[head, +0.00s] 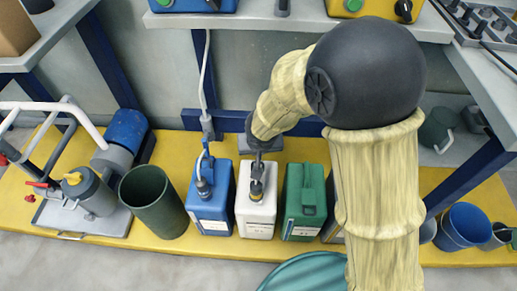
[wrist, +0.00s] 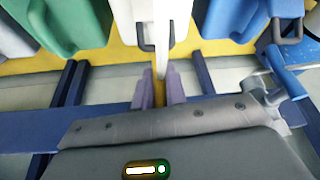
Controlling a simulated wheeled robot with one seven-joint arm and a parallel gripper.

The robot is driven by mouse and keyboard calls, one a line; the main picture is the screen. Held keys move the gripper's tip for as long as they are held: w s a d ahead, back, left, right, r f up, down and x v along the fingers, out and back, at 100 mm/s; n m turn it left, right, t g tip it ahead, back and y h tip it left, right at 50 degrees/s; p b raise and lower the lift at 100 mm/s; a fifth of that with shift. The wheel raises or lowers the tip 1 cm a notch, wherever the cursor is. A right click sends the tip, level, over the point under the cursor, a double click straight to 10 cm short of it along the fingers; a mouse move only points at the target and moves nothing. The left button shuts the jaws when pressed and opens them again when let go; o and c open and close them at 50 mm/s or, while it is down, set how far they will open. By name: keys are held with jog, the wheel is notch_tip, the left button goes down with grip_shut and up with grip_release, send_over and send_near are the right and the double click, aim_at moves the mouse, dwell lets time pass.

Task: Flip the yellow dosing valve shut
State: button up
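A small yellow piece (head: 257,188) shows at the top of the white canister (head: 255,213), at my fingertips; I take it for the dosing valve, but its lever is too small to make out. My gripper (head: 257,175) reaches down over the white canister. In the wrist view, its two purple-grey fingers (wrist: 161,88) stand a little apart, with a narrow yellow strip between them. I cannot tell whether they touch it. The white canister's handle (wrist: 155,40) is just beyond them.
A blue canister (head: 211,209) with a hose and a green canister (head: 303,214) flank the white one closely. A dark green bin (head: 152,202) stands further left on the yellow platform (head: 120,248). A shelf edge (head: 255,24) and blue rail lie behind. Blue buckets (head: 466,226) stand right.

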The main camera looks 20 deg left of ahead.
jog(key=shift+f+h, duration=0.1)
jog(key=shift+h, duration=0.2)
grip_shut()
jog(key=shift+d+n+t+h+b, duration=0.15)
jog(key=shift+n+t+h+b, duration=0.2)
jog(key=shift+h+b, duration=0.6)
jog(key=n+t+h+p, duration=0.1)
jog(key=t+h+p, duration=0.1)
jog(key=h+p, duration=0.2)
jog(key=d+r+n+t+h+p, duration=0.1)
jog(key=t+h+p, duration=0.1)
jog(key=h+p, duration=0.2)
jog(key=r+n+t+h+p, duration=0.1)
jog(key=t+h+p, duration=0.1)
jog(key=h+p, duration=0.2)
jog(key=shift+w+d+n+h, duration=0.25)
jog(key=shift+d+h, duration=0.05)
jog(key=shift+h, duration=0.05)
jog(key=shift+t, duration=0.25)
jog(key=o, duration=0.7)
grip_release()
jog(key=shift+r, duration=0.1)
